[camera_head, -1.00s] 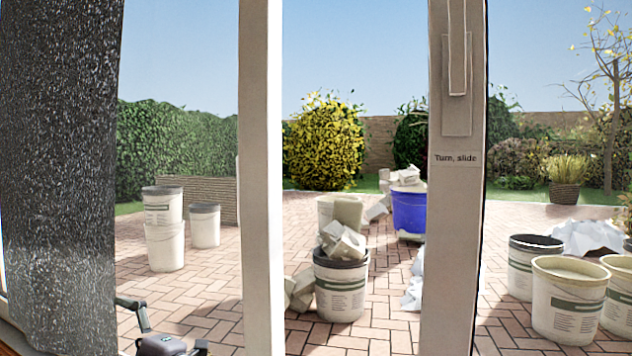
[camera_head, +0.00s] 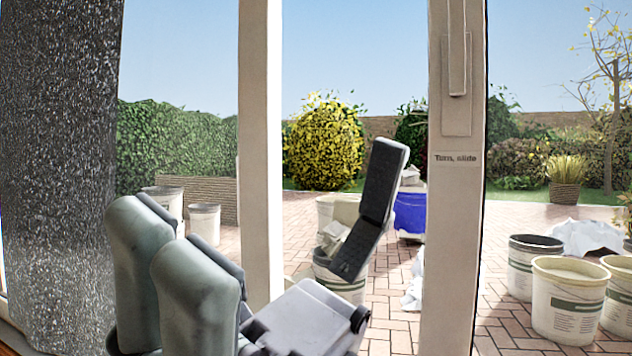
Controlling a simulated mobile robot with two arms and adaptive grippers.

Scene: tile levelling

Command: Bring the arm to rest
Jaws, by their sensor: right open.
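My right gripper (camera_head: 272,232) stands large at the bottom centre, close to the camera. One finger with a dark pad points up, and rounded grey parts of the gripper rise to its left. Its jaws are open, and I see nothing held between them. Its lower part and the arm behind it are cut off by the bottom edge. My left gripper is not in view.
A pale post (camera_head: 261,130) and a wider one with a handle (camera_head: 452,230) stand before a brick-paved yard. A dark speckled panel (camera_head: 60,160) fills the left side. Beyond are white buckets (camera_head: 568,300), a blue tub (camera_head: 409,214) and a yellow bush (camera_head: 325,142).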

